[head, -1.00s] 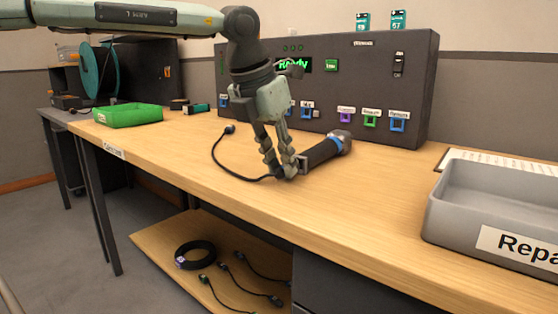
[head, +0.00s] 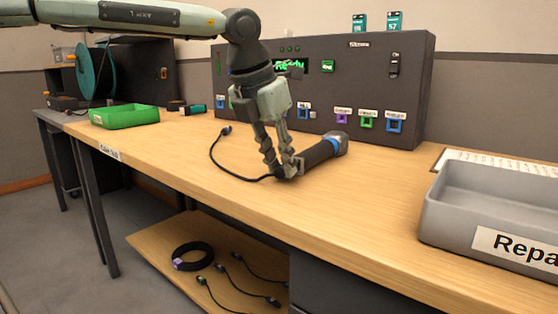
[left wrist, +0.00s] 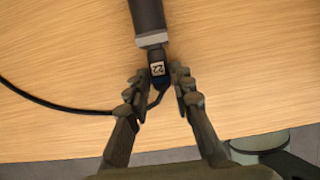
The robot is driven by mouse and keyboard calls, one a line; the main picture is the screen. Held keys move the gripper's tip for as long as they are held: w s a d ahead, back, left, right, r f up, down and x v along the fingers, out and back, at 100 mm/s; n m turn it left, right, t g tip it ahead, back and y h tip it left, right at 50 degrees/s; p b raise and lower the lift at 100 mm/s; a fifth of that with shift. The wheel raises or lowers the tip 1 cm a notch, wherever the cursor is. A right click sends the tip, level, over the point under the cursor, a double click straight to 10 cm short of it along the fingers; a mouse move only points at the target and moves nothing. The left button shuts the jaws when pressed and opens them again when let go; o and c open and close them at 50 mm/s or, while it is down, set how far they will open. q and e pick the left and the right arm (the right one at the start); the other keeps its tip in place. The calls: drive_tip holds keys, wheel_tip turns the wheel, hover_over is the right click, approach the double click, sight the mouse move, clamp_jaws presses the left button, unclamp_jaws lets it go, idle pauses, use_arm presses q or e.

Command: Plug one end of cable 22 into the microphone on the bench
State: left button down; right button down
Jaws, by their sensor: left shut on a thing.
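The microphone (head: 319,154) lies on the wooden bench, dark with a blue band and a grey head at its far right end. My left gripper (head: 283,172) is at its near end, shut on the plug of cable 22 (left wrist: 157,69), which bears a "22" label. In the left wrist view the plug sits between my left fingertips (left wrist: 158,84), in line with the microphone's grey end (left wrist: 152,40) and against it; how deep it sits I cannot tell. The cable's black cord (head: 222,167) curves left to its other plug (head: 226,131) on the bench. My right gripper is not in view.
A grey tray labelled "Repa…" (head: 453,205) stands at the right of the bench (head: 200,180). A dark test panel (head: 375,75) with coloured sockets stands behind. A green tray (head: 124,117) is at the far left. Several cables lie on the lower shelf (head: 190,232).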

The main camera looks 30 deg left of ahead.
use_arm(q)
drive_tip(key=shift+w, duration=0.3)
idle(0.8)
drive_tip(key=c, duration=1.2)
unclamp_jaws()
drive_tip(key=shift+r, duration=0.1)
drive_tip(key=v, duration=1.1)
drive_tip(key=shift+s+r, duration=0.15)
drive_tip(key=shift+r, duration=0.25)
